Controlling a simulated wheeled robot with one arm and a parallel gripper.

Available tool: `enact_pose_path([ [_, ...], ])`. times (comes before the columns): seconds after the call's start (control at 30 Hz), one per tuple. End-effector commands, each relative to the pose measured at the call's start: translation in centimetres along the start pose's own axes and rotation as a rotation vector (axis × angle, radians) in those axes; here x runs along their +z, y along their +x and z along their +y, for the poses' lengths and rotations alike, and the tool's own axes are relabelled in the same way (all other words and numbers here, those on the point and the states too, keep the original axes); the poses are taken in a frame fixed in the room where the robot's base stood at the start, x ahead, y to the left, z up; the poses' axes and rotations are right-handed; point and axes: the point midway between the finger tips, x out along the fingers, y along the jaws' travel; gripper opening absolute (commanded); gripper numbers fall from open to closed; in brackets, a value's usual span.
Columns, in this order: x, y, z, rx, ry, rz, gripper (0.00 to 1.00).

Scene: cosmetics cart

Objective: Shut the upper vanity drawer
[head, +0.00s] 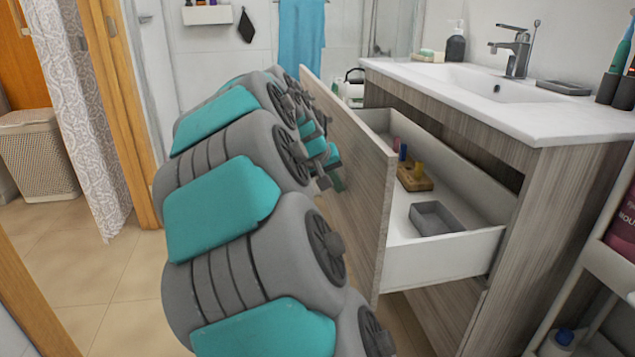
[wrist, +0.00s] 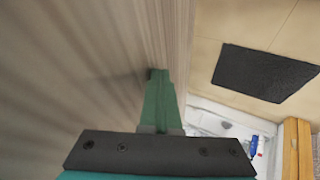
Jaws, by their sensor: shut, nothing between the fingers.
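The upper vanity drawer (head: 445,262) is pulled well out of the wood-grain vanity (head: 567,215). Its tall wood-grain front (head: 352,165) faces left towards my arm. Inside it are a grey tray (head: 436,218) and a wooden block with coloured pegs (head: 415,180). My gripper (head: 335,172) is at the outer face of the drawer front, partly hidden by my arm. In the wrist view my green fingers (wrist: 158,100) are shut and empty, close beside a wood-grain panel (wrist: 75,65). I cannot tell whether they touch it.
A white sink top (head: 480,95) with a tap (head: 515,50) covers the vanity. A white shelf cart (head: 612,265) stands at the right. A dark mat (wrist: 262,73) lies on the tiled floor. Open floor (head: 120,285) lies left of my arm.

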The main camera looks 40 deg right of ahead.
Motion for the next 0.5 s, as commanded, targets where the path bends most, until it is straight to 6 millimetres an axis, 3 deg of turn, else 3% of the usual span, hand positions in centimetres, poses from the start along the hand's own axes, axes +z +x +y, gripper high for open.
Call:
enact_pose_path([
  [0.5,0.1,4.7,8.9,-0.001,0.004,-0.005,0.00],
])
